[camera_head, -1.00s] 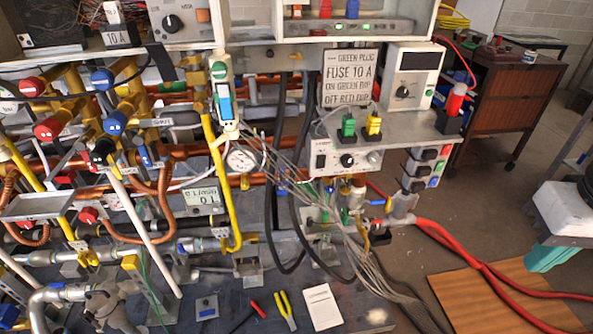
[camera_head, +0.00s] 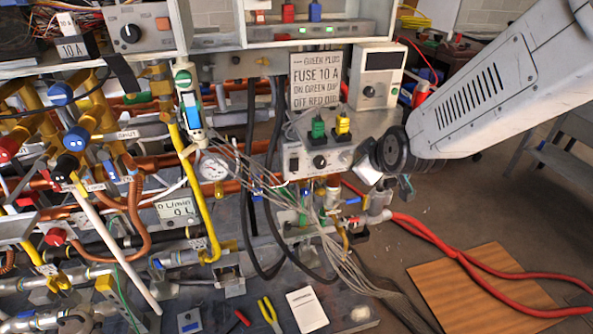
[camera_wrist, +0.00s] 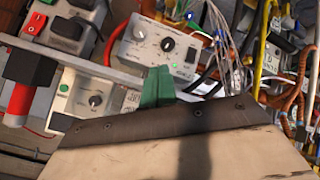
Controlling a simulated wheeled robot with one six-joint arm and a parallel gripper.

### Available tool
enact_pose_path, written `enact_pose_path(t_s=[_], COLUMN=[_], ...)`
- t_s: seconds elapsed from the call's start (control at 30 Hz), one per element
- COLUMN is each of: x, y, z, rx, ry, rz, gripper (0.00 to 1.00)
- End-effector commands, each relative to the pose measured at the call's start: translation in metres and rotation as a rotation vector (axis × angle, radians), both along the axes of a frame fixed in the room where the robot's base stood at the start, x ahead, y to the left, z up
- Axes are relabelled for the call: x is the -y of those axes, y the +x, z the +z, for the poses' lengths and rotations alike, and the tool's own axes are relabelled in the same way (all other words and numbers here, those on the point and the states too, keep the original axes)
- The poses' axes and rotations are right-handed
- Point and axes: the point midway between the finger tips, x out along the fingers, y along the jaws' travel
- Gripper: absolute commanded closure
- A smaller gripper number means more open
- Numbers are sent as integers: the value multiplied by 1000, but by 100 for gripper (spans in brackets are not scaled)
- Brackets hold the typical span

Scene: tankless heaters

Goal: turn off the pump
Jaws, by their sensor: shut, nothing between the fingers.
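A grey control box (camera_head: 319,161) with a dark dial hangs under the shelf near the middle of the head view. It also shows in the wrist view (camera_wrist: 146,52), with two dials and a dark switch (camera_wrist: 191,54); its lettering is too small to read. My gripper (camera_wrist: 157,84) has green fingers, which are shut and empty. In the wrist view they point at the lower edge of this box; I cannot tell if they touch it. In the head view my arm comes from the right and ends beside the box; the fingers are not clear there.
A green plug (camera_head: 318,128) and a yellow plug (camera_head: 342,124) stand above the box. A white meter unit (camera_head: 376,76) and a fuse sign (camera_head: 315,80) are behind. Grey cables and yellow pipes (camera_head: 205,220) crowd the left.

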Motion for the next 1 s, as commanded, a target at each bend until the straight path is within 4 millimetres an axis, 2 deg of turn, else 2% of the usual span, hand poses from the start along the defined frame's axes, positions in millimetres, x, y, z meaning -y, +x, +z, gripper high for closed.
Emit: enact_pose_path(t_s=[0.03, 0.13, 0.2, 0.33, 0.47, 0.6, 0.8, 1.0], x=[-14, -36, -50, -76, -97, -110, -118, -119], y=[14, 36, 47, 56, 50, 34, 15, 12], z=[-19, -41, -57, -91, -120, -143, -156, -157], rx=[55, 195, 291, 484, 670, 833, 962, 985], ry=[-37, -114, -174, -308, -453, -587, -693, -709], rz=[45, 118, 162, 237, 291, 323, 334, 334], gripper=[100, 100, 100, 100, 100, 100, 100, 100])
